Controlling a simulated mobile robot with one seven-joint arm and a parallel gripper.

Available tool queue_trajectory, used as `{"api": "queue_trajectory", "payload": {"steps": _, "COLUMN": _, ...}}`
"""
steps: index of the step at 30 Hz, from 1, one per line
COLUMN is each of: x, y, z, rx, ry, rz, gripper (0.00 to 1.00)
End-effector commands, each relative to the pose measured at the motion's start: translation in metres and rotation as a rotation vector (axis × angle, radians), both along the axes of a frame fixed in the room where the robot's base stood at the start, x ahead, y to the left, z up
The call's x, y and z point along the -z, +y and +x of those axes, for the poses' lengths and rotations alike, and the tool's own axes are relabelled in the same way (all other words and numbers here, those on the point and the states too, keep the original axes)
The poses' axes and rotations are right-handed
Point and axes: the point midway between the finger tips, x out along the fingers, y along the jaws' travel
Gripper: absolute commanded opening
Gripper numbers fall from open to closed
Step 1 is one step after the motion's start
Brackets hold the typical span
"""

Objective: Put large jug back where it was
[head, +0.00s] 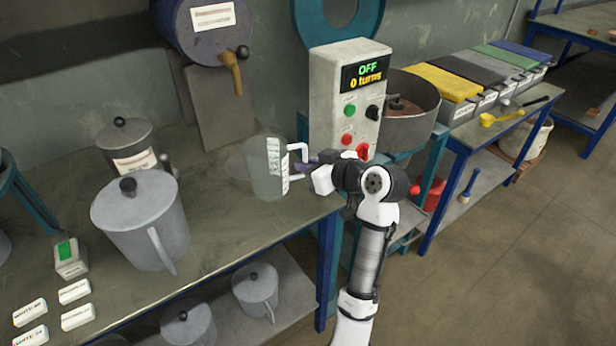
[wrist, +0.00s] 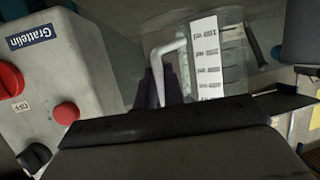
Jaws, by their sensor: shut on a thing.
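The large jug (head: 265,172) is clear, with a white graduated strip and a white handle. It is upright over the right end of the left bench. I cannot tell whether its base touches the bench top. My gripper (head: 309,166) is at the jug's right side, shut on the handle. In the wrist view the dark fingertips (wrist: 160,90) are at the white handle (wrist: 168,50), with the jug's strip (wrist: 207,62) just to its right. The lower part of the jug is hidden there by my gripper.
A control box (head: 345,95) reading "OFF, 0 turns" stands close behind my gripper, and also shows in the wrist view (wrist: 65,75). A mixing drum (head: 412,120) is to its right. A large lidded grey pitcher (head: 140,220) stands left. A tapped barrel (head: 205,30) hangs above.

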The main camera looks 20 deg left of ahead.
Motion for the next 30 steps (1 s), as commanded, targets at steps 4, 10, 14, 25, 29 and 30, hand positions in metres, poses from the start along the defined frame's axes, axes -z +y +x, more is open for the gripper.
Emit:
{"api": "queue_trajectory", "payload": {"steps": 4, "x": 0.009, "y": 0.0, "z": 0.0, "rx": 0.0, "ry": 0.001, "rz": 0.0, "gripper": 0.0}}
{"api": "queue_trajectory", "payload": {"steps": 10, "x": 0.037, "y": 0.0, "z": 0.0, "rx": 0.0, "ry": 0.004, "rz": 0.0, "gripper": 0.0}}
{"api": "queue_trajectory", "payload": {"steps": 14, "x": 0.042, "y": 0.0, "z": 0.0, "rx": 0.001, "ry": -0.001, "rz": 0.001, "gripper": 0.0}}
{"api": "queue_trajectory", "payload": {"steps": 25, "x": 0.044, "y": 0.0, "z": 0.0, "rx": 0.001, "ry": 0.0, "rz": 0.0, "gripper": 0.22}}
{"api": "queue_trajectory", "payload": {"steps": 29, "x": 0.044, "y": 0.0, "z": 0.0, "rx": 0.001, "ry": 0.0, "rz": 0.0, "gripper": 0.32}}
{"api": "queue_trajectory", "payload": {"steps": 30, "x": 0.044, "y": 0.0, "z": 0.0, "rx": 0.001, "ry": 0.0, "rz": 0.0, "gripper": 0.32}}
